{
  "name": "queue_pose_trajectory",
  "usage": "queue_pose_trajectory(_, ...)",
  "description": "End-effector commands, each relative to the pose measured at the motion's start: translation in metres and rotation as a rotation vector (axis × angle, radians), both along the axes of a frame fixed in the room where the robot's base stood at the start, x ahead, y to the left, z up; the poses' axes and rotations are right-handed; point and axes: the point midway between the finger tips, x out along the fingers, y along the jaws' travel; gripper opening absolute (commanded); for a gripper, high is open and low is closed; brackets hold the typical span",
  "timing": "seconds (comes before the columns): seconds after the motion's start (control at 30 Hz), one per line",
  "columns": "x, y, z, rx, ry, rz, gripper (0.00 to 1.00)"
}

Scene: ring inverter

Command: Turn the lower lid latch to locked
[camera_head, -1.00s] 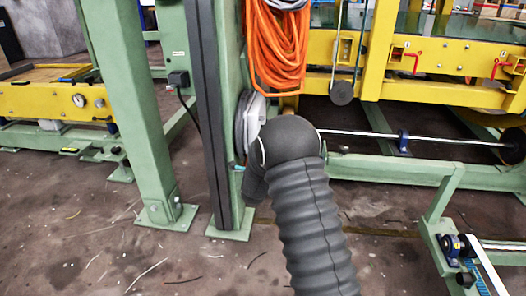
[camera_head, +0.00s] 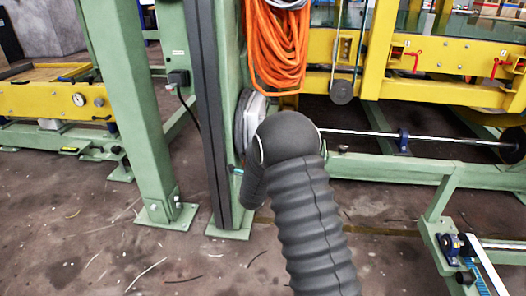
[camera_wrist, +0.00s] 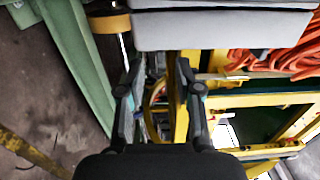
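My gripper (camera_wrist: 158,72) shows in the wrist view with its two fingers apart and a gap between the tips. I see nothing held in the gap; yellow frame parts show behind it. A grey box-like part (camera_wrist: 215,30) with a seam across it lies just beyond the fingertips, at the top. In the head view, a round-edged grey housing (camera_head: 246,118) sits on the green column, partly hidden by my dark-sleeved arm. The gripper is mostly hidden there behind the arm. I cannot make out the lower lid latch or its position in either view.
A green column (camera_head: 228,190) stands beside my arm. Orange hoses (camera_head: 278,45) hang on it above the arm. A yellow frame (camera_head: 440,85) with red handles is at the right. A thin steel rod (camera_head: 360,133) runs behind. The floor at lower left is mostly open.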

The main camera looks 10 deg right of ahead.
Motion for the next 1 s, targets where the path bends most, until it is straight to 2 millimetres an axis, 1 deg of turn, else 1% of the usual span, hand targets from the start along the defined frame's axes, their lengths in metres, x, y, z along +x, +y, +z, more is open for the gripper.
queue_pose_trajectory(0.1,-0.023,0.008,0.0,0.0,0.002,0.002,0.34)
queue_pose_trajectory(0.3,-0.06,0.02,-0.002,0.0,0.002,0.002,0.34)
queue_pose_trajectory(0.4,-0.075,0.024,-0.002,0.0,0.002,0.002,0.34)
queue_pose_trajectory(0.5,-0.084,0.028,-0.002,0.001,0.002,0.002,0.34)
queue_pose_trajectory(0.7,-0.092,0.029,-0.002,0.0,0.001,0.0,0.34)
queue_pose_trajectory(1.0,-0.093,0.029,-0.002,-0.005,0.003,0.0,0.34)
